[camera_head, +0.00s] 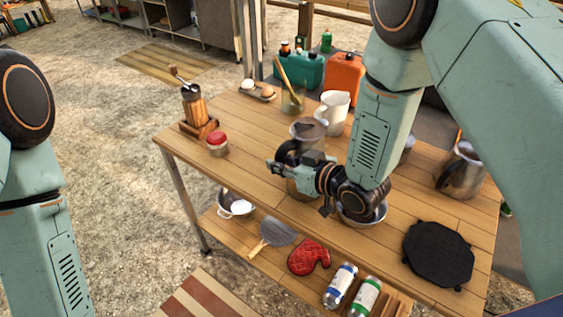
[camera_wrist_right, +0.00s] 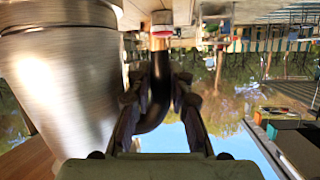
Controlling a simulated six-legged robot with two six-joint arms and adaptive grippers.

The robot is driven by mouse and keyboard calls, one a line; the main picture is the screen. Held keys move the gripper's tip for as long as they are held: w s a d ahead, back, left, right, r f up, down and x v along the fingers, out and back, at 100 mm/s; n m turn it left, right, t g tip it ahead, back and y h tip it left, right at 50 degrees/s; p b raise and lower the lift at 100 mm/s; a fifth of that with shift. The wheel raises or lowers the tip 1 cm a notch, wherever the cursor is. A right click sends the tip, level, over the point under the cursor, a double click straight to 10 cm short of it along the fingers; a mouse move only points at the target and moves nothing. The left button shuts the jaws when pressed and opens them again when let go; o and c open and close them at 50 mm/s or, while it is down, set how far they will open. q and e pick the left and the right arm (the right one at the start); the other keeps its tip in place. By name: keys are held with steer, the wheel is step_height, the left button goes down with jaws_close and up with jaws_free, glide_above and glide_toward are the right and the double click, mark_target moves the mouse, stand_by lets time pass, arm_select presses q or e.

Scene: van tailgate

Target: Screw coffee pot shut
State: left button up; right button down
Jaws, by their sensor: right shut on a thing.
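The metal coffee pot (camera_head: 308,129) stands on the wooden table, partly hidden behind my right gripper (camera_head: 283,166). In the right wrist view its large brushed-metal body (camera_wrist_right: 62,85) fills the left side, and its curved black handle (camera_wrist_right: 159,88) runs between the fingers. My right gripper (camera_wrist_right: 158,100) is shut on this handle, beside the body. I cannot tell how the pot's upper and lower parts sit together, as the gripper covers the middle. My left arm shows at the left edge of the head view, but its gripper is out of view.
A wooden grinder (camera_head: 193,104), red-lidded jar (camera_head: 217,144), glass jar (camera_head: 292,101) and white pitcher (camera_head: 335,109) stand around the pot. A metal bowl (camera_head: 373,218) is close by my right wrist. Another metal pot (camera_head: 461,172) and a black griddle (camera_head: 438,253) lie right.

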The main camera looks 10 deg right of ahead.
steer(key=shift+s+f, duration=0.35)
steer(key=shift+f, duration=0.3)
steer(key=c, duration=1.6)
jaws_free()
steer(key=shift+c, duration=0.2)
steer(key=o, duration=0.3)
steer(key=shift+w+d, duration=0.15)
steer(key=shift+w, duration=0.15)
steer(key=shift+o, duration=1.1)
steer(key=shift+w, duration=0.1)
steer(key=shift+s+r, duration=0.2)
steer(key=shift+s, duration=0.05)
steer(key=v, duration=1.2)
steer(key=shift+w, duration=0.1)
